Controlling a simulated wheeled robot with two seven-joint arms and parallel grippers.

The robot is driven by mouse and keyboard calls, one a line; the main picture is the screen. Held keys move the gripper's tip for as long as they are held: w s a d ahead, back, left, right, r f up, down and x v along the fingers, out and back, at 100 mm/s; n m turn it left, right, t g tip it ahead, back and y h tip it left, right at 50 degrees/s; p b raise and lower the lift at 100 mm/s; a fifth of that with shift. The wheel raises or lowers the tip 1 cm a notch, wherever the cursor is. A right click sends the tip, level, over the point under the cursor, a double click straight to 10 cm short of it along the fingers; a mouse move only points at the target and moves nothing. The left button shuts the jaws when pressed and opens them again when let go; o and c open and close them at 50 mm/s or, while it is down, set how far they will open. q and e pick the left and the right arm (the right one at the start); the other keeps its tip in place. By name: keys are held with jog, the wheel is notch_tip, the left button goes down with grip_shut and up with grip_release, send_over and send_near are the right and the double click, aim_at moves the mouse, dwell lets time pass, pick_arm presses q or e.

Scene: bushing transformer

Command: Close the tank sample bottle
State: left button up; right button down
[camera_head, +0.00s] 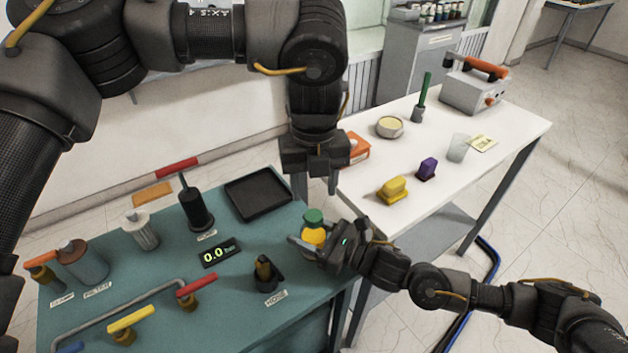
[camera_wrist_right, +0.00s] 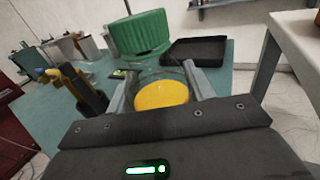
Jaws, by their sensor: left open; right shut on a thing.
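The sample bottle (camera_head: 313,236) is clear with yellow liquid in it. It also shows between my right fingers in the right wrist view (camera_wrist_right: 162,95). My right gripper (camera_head: 309,247) is shut on its body, at the right edge of the teal table. A ridged green cap (camera_head: 314,215) is at the top of the bottle, and it is large in the right wrist view (camera_wrist_right: 139,34). I cannot tell whether the cap is fully seated. My left gripper (camera_head: 316,188) is open and empty, pointing down above the cap and apart from it.
The teal table (camera_head: 225,305) holds a black tray (camera_head: 258,194), a display reading 0.0 (camera_head: 217,253), a black holder (camera_head: 265,272) and several valves with coloured handles. A white table (camera_head: 440,130) with a yellow block (camera_head: 392,190) stands to the right, across a gap.

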aim_at(314, 215)
pick_arm(q)
notch_tip(314, 215, down, 7)
jog(key=shift+f, duration=0.15)
dwell(0.4)
jog(key=c, duration=1)
jog(key=o, duration=1.1)
jog(key=shift+o, duration=0.2)
notch_tip(314, 215, up, 12)
pick_arm(e)
jog(key=shift+c, duration=2.4)
grip_release()
